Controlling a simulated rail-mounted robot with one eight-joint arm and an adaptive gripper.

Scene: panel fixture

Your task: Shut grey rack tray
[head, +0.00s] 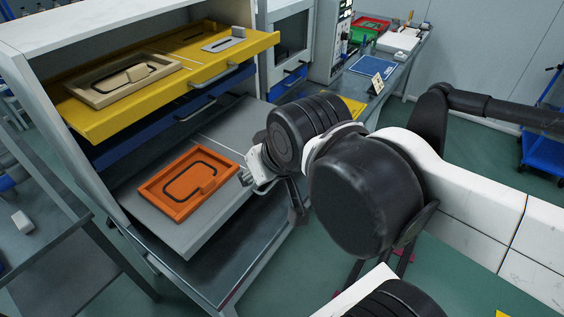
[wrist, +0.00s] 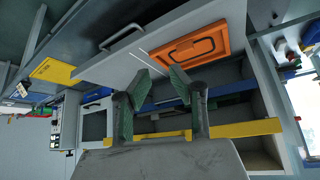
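The grey rack tray (head: 222,214) is pulled out of the rack, below the yellow and blue trays. An orange panel fixture (head: 189,182) with a black looped groove lies on it. In the wrist view the grey tray (wrist: 126,66) and orange fixture (wrist: 196,45) show beyond my fingers. A light handle (wrist: 120,36) runs along the tray's edge there. My gripper (wrist: 157,72) is open, with its two green-padded fingers apart and nothing between them. In the head view my gripper (head: 254,178) is beside the tray's right part; my wrist hides part of that edge. Contact cannot be told.
The yellow tray (head: 185,72) is also pulled out above, carrying a beige fixture (head: 120,80) and a small grey plate (head: 224,43). A blue tray (head: 180,117) is beneath it. A grey table (head: 40,250) stands at the left and a workbench at the back.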

